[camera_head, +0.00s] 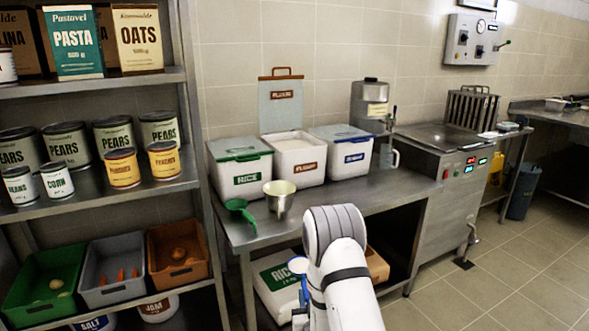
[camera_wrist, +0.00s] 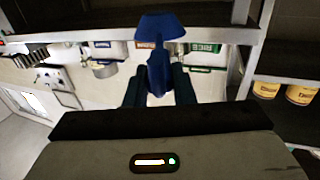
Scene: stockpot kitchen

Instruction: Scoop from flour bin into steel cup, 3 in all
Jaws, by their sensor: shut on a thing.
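The flour bin (camera_head: 298,168) stands open in the middle of the steel counter, its lid raised behind it and white flour (camera_head: 294,141) inside. The steel cup (camera_head: 280,203) stands upright on the counter in front of the bin; its inside looks pale, and I cannot tell whether it holds flour. My gripper (camera_wrist: 158,88) is shut on the handle of a blue scoop (camera_wrist: 160,27). In the head view the blue scoop (camera_head: 298,265) shows low beside my arm, in front of the counter, apart from bin and cup. My gripper is hidden there, and the scoop's contents are unclear.
A green scoop (camera_head: 237,206) lies at the counter's left front. The closed rice bin (camera_head: 240,170) and a blue-lidded bin (camera_head: 343,155) flank the flour bin. A dispenser (camera_head: 370,105) stands right. Shelves (camera_head: 95,195) rise at left. The counter's right front is clear.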

